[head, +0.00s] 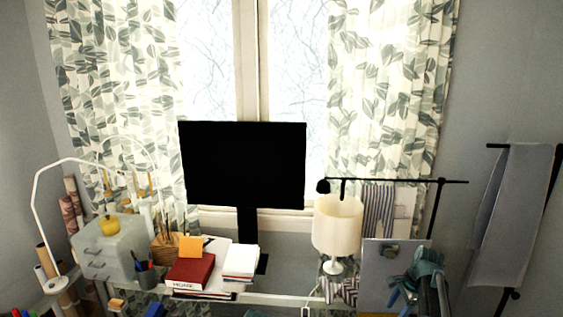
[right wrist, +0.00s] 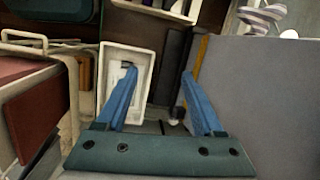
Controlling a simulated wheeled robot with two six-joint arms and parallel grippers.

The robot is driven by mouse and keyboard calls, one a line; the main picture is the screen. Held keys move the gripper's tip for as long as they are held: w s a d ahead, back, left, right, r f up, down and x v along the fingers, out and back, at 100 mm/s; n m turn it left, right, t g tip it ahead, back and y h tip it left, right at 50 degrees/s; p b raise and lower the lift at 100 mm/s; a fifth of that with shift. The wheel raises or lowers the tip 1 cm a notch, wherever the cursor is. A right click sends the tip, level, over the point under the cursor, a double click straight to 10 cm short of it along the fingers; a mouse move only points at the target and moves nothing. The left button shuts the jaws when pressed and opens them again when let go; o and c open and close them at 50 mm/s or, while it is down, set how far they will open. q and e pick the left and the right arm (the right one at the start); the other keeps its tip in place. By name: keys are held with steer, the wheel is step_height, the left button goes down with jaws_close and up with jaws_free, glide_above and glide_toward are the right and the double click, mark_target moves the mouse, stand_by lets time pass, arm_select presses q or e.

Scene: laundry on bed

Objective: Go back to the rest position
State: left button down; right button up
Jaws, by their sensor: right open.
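My right gripper (head: 396,292) is at the lower right of the head view, in front of a grey panel (head: 376,262). In the right wrist view its two blue fingers (right wrist: 158,71) are spread apart with nothing between them. Below the fingers in that view is a white tray (right wrist: 105,62) with a small dark and pale item inside. My left gripper is not in view.
A desk holds a black monitor (head: 242,165), a cream lamp (head: 338,224), a red book (head: 190,270), white books (head: 241,262) and a grey drawer box (head: 110,247). A grey towel (head: 512,215) hangs at the right. A grey surface (right wrist: 262,95) fills the wrist view's right side.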

steer(key=s+a+f+n+h+b, duration=0.1)
steer(key=s+a+f+n+b, duration=0.1)
steer(key=s+a+n, duration=0.5)
steer(key=s+a+f+n+g+h+b, duration=0.1)
steer(key=s+a+f+n+b, duration=0.1)
steer(key=s+a+n, duration=0.5)
steer(key=s+a+f+n+h+b, duration=0.1)
steer(key=s+a+n, duration=0.6)
steer(key=a, duration=0.9)
step_height(320, 180, down, 2)
steer(key=shift+s+a+f+n+b, duration=0.1)
steer(key=shift+s+a+n+b, duration=0.2)
steer(key=shift+b, duration=0.15)
